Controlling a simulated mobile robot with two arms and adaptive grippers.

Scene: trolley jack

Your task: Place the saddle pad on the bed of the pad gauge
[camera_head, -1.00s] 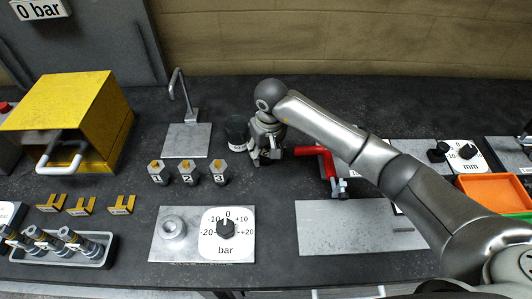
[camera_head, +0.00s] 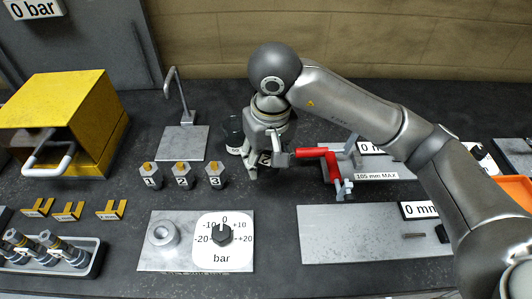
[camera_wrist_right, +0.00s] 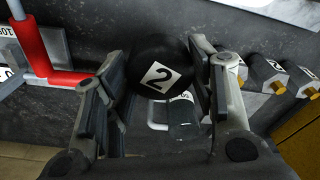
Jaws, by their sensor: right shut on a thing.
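My right gripper (camera_head: 266,150) is shut on a dark round piece with a white "2" label; I take it to be the saddle pad, and it shows between the fingers in the right wrist view (camera_wrist_right: 160,68). In the head view the gripper mostly hides this piece, and it appears held above the bench. Which plate is the pad gauge is not certain: a metal plate (camera_head: 345,238) with a "0 mm" sign (camera_head: 420,210) lies at the front right, and a red-handled fixture (camera_head: 318,153) marked "105 mm MAX" stands behind it. My left gripper is out of view.
A dark cup (camera_head: 232,131) stands just left of the right gripper. Numbered hex blocks (camera_head: 183,175) stand further left. A bar dial (camera_head: 222,238) is at front centre, a yellow box (camera_head: 75,110) at far left. Bare bench lies between the blocks and the front right plate.

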